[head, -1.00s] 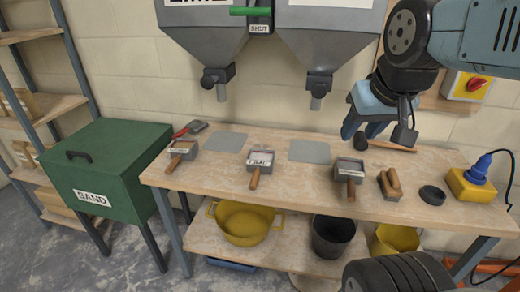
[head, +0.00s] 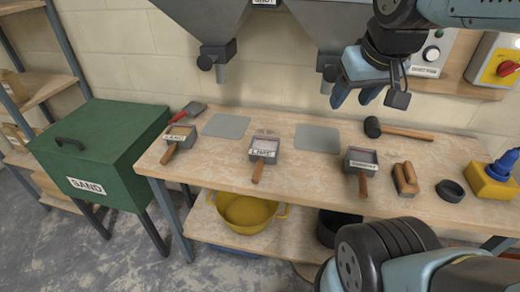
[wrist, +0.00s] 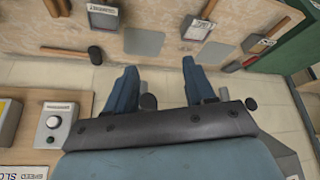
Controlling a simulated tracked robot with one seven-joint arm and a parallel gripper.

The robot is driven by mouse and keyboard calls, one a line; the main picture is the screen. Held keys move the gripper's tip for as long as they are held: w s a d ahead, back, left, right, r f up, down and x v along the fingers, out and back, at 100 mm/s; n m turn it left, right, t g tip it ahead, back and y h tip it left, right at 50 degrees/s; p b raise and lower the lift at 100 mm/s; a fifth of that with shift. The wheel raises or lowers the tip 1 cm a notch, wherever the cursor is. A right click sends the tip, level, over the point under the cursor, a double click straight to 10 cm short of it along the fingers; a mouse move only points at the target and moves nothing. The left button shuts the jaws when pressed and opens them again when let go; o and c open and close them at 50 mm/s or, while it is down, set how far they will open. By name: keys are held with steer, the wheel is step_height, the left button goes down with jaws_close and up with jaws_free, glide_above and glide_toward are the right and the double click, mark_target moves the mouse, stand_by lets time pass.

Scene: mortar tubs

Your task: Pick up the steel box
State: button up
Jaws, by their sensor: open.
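Three small steel boxes with wooden handles stand in a row on the workbench (head: 310,184). The left steel box (head: 181,131) seems labelled SAND, the middle steel box (head: 264,146) LIME, and the right steel box (head: 361,157) CEMENT. My gripper (head: 352,98) is open and empty, above the back of the bench, behind and higher than the right box. In the wrist view my gripper's two fingers (wrist: 160,78) are spread with nothing between them. The middle box (wrist: 197,30) and the right box (wrist: 102,12) show beyond them there.
A mallet (head: 402,132), a wooden-backed brush (head: 405,178), a black ring (head: 450,190) and a yellow block (head: 489,183) lie at the right. Two grey plates (head: 317,138) lie at the back. Hopper spouts (head: 221,70) hang above. A green sand bin (head: 99,152) stands left.

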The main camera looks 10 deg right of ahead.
steer(key=w+a+f+n+g+h, duration=0.1)
steer(key=w+a+f+n+g, duration=0.15)
steer(key=w+n, duration=0.4)
steer(key=n+g+h, duration=0.1)
steer(key=n+g, duration=0.3)
steer(key=n, duration=2.1)
glide_above(258, 164)
steer(key=a, duration=0.2)
step_height(258, 164, down, 18)
steer(key=f, duration=0.2)
steer(key=d+f, duration=0.1)
steer(key=f, duration=0.5)
steer(key=shift+s+d+f, duration=0.15)
steer(key=shift+s+d, duration=0.1)
steer(key=shift+w+d+f, duration=0.1)
steer(key=shift+d+f, duration=0.1)
steer(key=shift+f, duration=1)
steer(key=shift+d+f, duration=0.15)
steer(key=shift+f, duration=1.05)
steer(key=shift+c, duration=0.5)
jaws_close()
